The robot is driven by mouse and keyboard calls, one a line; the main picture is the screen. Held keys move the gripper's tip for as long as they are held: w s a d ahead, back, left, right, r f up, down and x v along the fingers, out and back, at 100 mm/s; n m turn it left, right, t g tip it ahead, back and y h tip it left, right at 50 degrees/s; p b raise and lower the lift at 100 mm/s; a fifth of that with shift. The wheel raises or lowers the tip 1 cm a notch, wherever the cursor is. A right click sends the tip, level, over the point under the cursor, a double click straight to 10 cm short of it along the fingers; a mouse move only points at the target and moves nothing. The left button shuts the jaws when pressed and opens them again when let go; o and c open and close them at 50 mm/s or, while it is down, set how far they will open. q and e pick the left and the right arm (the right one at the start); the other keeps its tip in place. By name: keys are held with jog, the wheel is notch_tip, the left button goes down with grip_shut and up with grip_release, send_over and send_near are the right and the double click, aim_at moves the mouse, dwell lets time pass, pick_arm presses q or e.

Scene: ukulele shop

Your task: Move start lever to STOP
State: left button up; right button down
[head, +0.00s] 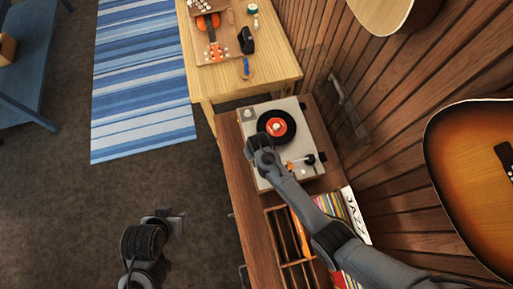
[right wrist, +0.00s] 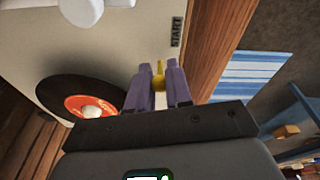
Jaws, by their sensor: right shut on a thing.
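The record player (head: 247,117) stands on a wooden cabinet, with a black record (head: 287,121) that has an orange label. In the right wrist view the small brass start lever (right wrist: 158,75) stands between the purple fingertips of my right gripper (right wrist: 157,82), which is shut on it. A dark START label (right wrist: 177,30) is on the light deck beyond the lever. No STOP label can be read. In the head view my right gripper (head: 256,142) is over the deck's left edge and hides the lever. My left gripper (head: 172,214) hangs empty over the floor; its jaw opening is unclear.
The tonearm (head: 302,161) is at the deck's right side. Record sleeves (head: 352,212) and a wooden divided rack (head: 282,246) are at the cabinet's near end. A light wooden table (head: 276,75) with a ukulele (head: 210,30) stands beyond.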

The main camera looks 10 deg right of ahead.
jog(key=shift+w+a+g+b, duration=0.1)
jog(key=shift+w+g+b, duration=0.2)
jog(key=shift+w+g, duration=0.35)
jog(key=g+b, duration=0.1)
jog(key=b, duration=0.1)
jog(key=g+b, duration=0.2)
jog(key=w+g+b, duration=0.1)
jog(key=b, duration=0.1)
jog(key=shift+f, duration=0.3)
jog(key=shift+w+r+g+h+b, duration=0.15)
jog(key=shift+g+h+b, duration=0.15)
jog(key=shift+g+b, duration=0.5)
jog(key=c, duration=1.1)
grip_release()
